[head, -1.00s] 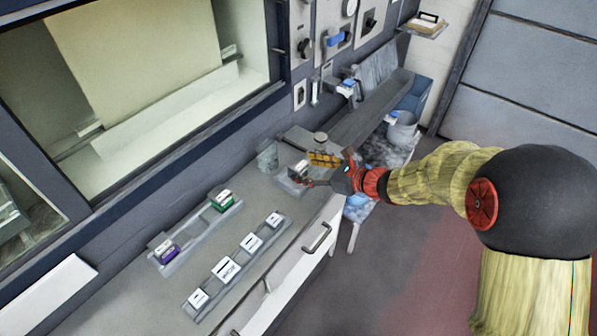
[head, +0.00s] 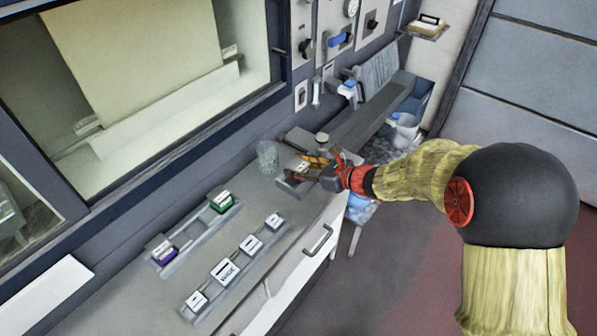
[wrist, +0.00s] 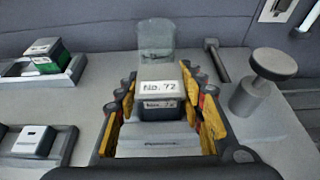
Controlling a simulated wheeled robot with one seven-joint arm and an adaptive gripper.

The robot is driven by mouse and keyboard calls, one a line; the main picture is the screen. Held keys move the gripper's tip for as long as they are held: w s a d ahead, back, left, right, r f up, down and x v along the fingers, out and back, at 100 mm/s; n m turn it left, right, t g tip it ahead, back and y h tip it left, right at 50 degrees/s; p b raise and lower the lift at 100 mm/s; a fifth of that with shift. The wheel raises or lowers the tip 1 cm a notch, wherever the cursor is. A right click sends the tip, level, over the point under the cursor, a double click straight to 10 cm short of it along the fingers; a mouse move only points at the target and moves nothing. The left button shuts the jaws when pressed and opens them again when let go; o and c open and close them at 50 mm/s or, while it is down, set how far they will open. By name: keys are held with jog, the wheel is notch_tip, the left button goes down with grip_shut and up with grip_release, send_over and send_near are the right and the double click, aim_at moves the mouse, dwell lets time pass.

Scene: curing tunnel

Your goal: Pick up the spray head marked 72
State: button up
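The spray head marked No. 72 (wrist: 162,98) is a dark block with a light top and white labels. It stands on a grey tray (wrist: 158,143), between the two fingers of my gripper (wrist: 162,108) in the wrist view. The yellow-padded fingers are apart, with a gap visible on the left of the block; on the right the gap is narrow and contact is hard to tell. In the head view, my gripper (head: 316,166) is at the far end of the counter, and its fingers partly hide the spray head.
A clear glass (head: 268,156) stands just behind the spray head. A round-topped grey knob (wrist: 262,80) stands to the right. Racks hold a green block (head: 221,202), a purple block (head: 164,250) and several white-topped blocks (head: 226,271). Counter between is bare.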

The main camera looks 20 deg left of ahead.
jog(key=c, duration=0.9)
